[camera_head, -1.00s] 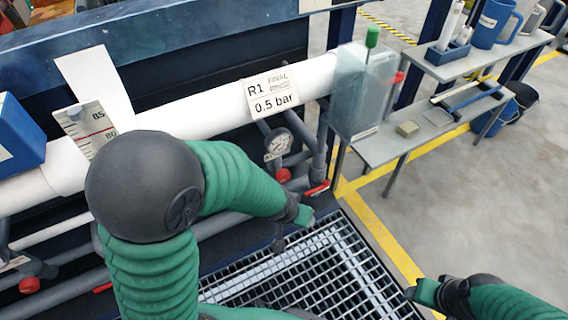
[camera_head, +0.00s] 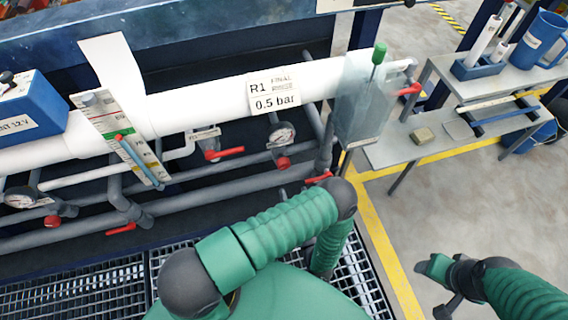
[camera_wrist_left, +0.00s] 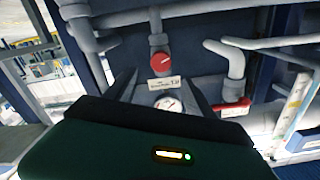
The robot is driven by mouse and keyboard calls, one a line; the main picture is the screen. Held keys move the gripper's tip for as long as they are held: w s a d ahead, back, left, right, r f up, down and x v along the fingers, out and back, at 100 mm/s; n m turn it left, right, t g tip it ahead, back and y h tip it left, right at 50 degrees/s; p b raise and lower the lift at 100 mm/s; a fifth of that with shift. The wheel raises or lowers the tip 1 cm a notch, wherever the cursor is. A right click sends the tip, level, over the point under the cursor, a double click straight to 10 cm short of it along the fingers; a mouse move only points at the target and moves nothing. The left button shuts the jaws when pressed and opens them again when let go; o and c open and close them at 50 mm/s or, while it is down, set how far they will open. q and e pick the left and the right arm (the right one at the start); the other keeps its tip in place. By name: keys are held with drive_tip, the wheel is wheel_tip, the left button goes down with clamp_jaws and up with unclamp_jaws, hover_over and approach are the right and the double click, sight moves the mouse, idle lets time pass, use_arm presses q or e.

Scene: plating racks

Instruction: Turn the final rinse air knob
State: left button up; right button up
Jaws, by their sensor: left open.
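The final rinse air knob (camera_head: 283,162) is a small red round knob just below a white gauge (camera_head: 281,135), under the "R1 final rinse 0.5 bar" sign (camera_head: 273,95). In the left wrist view the red knob (camera_wrist_left: 163,61) stands above its label, and the gauge (camera_wrist_left: 168,103) is partly hidden by my wrist. My left gripper (camera_wrist_left: 164,80) is open, with grey fingers either side of the gauge and the knob beyond them; I see no contact. In the head view my left arm mostly hides it. My right gripper (camera_head: 435,267) hangs over the floor; its jaws are unclear.
A red lever (camera_head: 224,153) is left of the knob and another (camera_head: 318,179) to its lower right.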

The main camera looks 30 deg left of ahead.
sight(284, 167)
use_arm(q)
drive_tip(key=b+x, duration=0.2)
drive_tip(key=x, duration=1)
drive_tip(key=shift+f+b, duration=0.15)
drive_tip(key=shift+b, duration=0.15)
drive_tip(key=shift+w+a, duration=0.25)
drive_tip(key=c, duration=1.3)
